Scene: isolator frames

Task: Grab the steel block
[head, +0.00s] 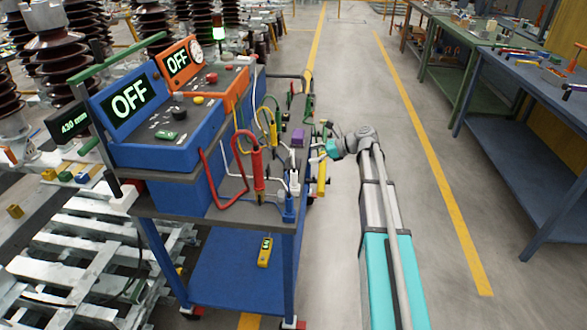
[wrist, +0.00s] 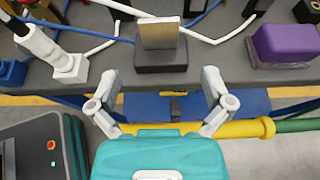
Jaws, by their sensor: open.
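The steel block, a small upright block with a dull grey-tan face (wrist: 158,34), stands on a dark base (wrist: 160,56) near the edge of the grey cart top in the wrist view. I cannot make it out clearly in the head view. My gripper (wrist: 160,86) is open and empty, its two fingers spread on either side of the line to the block. The fingertips are short of the block and its base, not touching them. In the head view my gripper (head: 326,132) is at the right side of the blue cart.
A purple block (wrist: 286,43) sits right of the steel block, and a white fitting (wrist: 66,62) stands to its left. Blue and white cables lie around and behind it. A yellow bar (wrist: 245,128) runs below the cart edge. The aisle floor (head: 410,130) is clear.

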